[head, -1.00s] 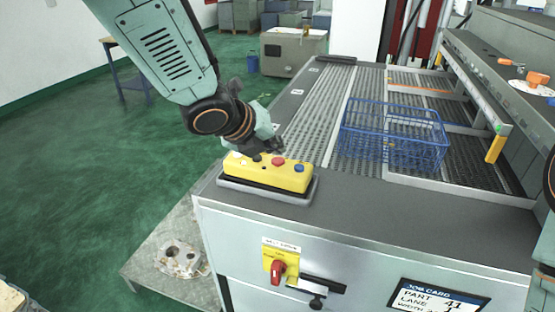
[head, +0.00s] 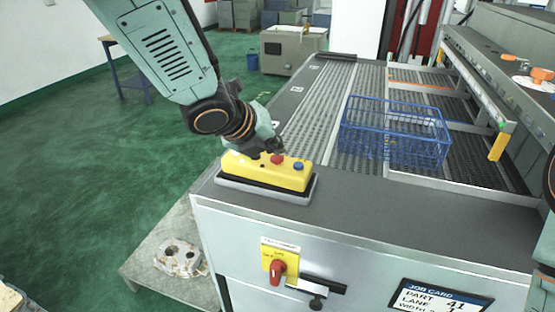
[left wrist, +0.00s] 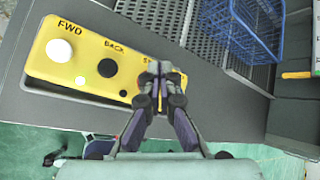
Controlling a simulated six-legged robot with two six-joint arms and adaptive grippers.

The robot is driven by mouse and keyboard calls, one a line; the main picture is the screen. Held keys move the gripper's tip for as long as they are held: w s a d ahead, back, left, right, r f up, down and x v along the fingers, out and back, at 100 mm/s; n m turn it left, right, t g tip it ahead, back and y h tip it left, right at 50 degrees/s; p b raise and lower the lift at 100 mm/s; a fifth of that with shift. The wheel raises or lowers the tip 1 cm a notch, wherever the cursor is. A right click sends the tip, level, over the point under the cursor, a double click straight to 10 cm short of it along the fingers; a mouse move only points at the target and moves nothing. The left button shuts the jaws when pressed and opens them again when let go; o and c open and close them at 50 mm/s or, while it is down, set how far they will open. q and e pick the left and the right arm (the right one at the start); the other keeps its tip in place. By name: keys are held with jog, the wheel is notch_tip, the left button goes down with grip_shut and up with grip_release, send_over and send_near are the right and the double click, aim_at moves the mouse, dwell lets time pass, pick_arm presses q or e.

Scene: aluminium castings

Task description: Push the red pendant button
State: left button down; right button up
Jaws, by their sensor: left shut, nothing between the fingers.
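The yellow pendant (head: 262,176) lies in a grey tray on the near left corner of the grey machine top. Its red button (head: 277,159) shows in the head view, with a blue button (head: 298,166) to its right. My left gripper (head: 275,151) is shut and empty, with its fingertips right at the red button; I cannot tell whether they touch it. In the left wrist view the shut fingers (left wrist: 160,68) hide the red button. There the white FWD button (left wrist: 59,50) and black BACK button (left wrist: 107,68) show. My right gripper is out of view.
A blue wire basket (head: 394,135) stands on the perforated bed behind and right of the pendant. A red rotary switch (head: 277,270) on a yellow plate is on the machine's front. The near machine top is clear. A casting (head: 181,258) lies lower left.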

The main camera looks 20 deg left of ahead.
pick_arm(q)
jog(key=shift+s, duration=0.25)
jog(key=shift+w+f, duration=0.2)
jog(key=shift+w, duration=0.05)
jog(key=shift+s+f+b, duration=0.1)
jog(key=shift+s+b, duration=0.1)
jog(key=shift+b, duration=0.1)
jog(key=shift+w+f, duration=0.1)
dwell(0.4)
jog(key=shift+s+r+p, duration=0.25)
jog(key=shift+r+p, duration=0.3)
jog(key=shift+r, duration=0.35)
